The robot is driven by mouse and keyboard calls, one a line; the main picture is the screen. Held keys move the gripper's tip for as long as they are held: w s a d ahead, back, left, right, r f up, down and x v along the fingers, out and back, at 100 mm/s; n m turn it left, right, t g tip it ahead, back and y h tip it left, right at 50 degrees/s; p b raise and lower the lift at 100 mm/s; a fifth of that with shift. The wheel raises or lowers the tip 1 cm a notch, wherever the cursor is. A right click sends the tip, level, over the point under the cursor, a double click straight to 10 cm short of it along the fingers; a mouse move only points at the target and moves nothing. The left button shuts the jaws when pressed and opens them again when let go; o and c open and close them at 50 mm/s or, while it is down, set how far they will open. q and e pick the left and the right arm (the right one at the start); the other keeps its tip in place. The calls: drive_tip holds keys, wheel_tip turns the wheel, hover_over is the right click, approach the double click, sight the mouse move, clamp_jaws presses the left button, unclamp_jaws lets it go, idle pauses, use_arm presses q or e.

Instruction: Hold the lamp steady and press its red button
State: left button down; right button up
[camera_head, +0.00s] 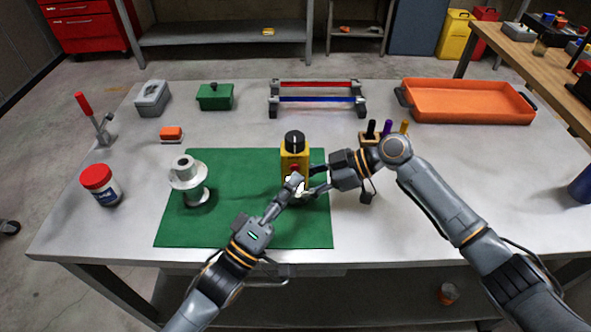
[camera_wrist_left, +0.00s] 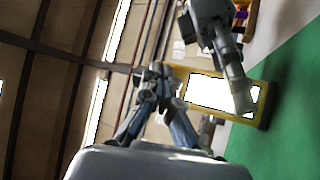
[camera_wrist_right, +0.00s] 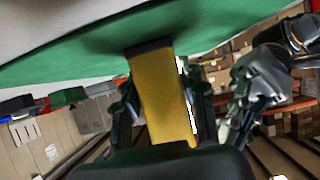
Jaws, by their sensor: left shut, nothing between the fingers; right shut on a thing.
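The yellow lamp (camera_head: 287,156) with a black top stands upright on the green mat (camera_head: 225,225). Its red button (camera_head: 294,168) shows on the front, above a bright white panel that also shows in the left wrist view (camera_wrist_left: 205,89). My right gripper (camera_head: 314,181) is shut on the lamp from the right; the yellow body (camera_wrist_right: 160,95) sits between its fingers in the right wrist view. My left gripper (camera_head: 297,183) is shut and empty, close in front of the panel, a little below the button. I cannot tell whether it touches the lamp.
A metal spool (camera_head: 188,178) stands on the mat's left, beside a red-lidded jar (camera_head: 100,184). A small block with several coloured handles (camera_head: 386,131) is just behind my right arm. An orange tray (camera_head: 468,101) lies back right. The mat's middle left is clear.

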use_arm(q)
drive_tip(key=s, duration=0.6)
idle(0.4)
use_arm(e)
drive_tip(key=o, duration=1.2)
drive_tip(key=shift+c, duration=0.2)
